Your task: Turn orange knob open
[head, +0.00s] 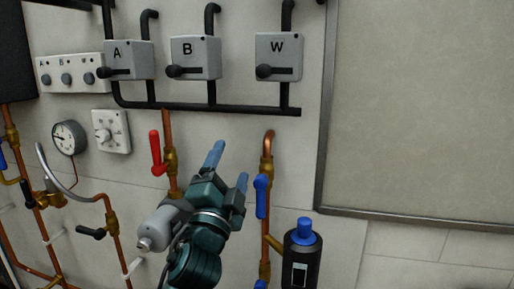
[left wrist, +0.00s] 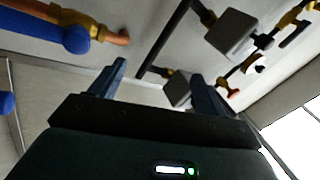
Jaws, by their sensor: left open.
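My left gripper (head: 228,168) is in front of the wall in the head view. Its two blue fingers are apart with nothing between them, and they point up toward the wall. In the left wrist view the fingers (left wrist: 158,72) are also spread and empty. A red lever (head: 155,153) on a copper pipe is just left of the gripper. A blue lever (head: 262,195) on another copper pipe is just right of it. My right gripper is not in view.
Grey switch boxes A (head: 130,58), B (head: 195,57) and W (head: 279,56) are joined by black pipes above. A gauge (head: 69,137) and white dial plate (head: 111,131) are at left. A blue-topped black device (head: 301,255) stands lower right. A framed panel (head: 425,110) fills the right.

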